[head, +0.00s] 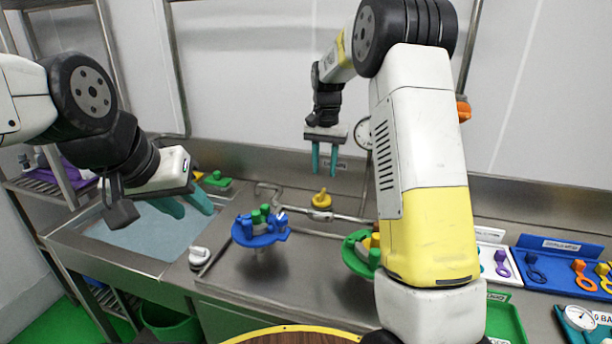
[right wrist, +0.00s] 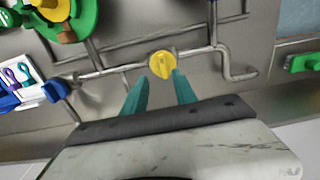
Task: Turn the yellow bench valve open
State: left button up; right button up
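The yellow bench valve (head: 321,199) is a round yellow knob with a raised grip on a metal pipe at the back of the steel bench. It also shows in the right wrist view (right wrist: 162,64), just beyond the fingertips. My right gripper (head: 324,175) is open and empty, its teal fingers pointing down above the valve in the head view. In the right wrist view the two fingers (right wrist: 158,80) are apart, with the valve near the gap between their tips. My left gripper (head: 194,212) is over the sink at the left, with its teal fingers apart and nothing visible between them.
A blue carousel (head: 262,240) stands left of the valve. A green carousel (head: 357,262) is partly hidden behind my right arm. A blue tray (head: 538,278) with colored parts lies at the right. A white-handled item (head: 199,256) sits near the sink (head: 150,235).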

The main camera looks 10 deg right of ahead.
aim_at(322, 192)
jog(key=shift+w+a+f, duration=0.15)
jog(key=shift+w+f, duration=0.2)
jog(key=shift+w, duration=0.1)
jog(key=shift+w+f, duration=0.1)
jog(key=shift+f, duration=0.2)
notch_tip(322, 192, down, 7)
jog(key=shift+f, duration=0.1)
jog(key=shift+c, duration=0.2)
grip_shut()
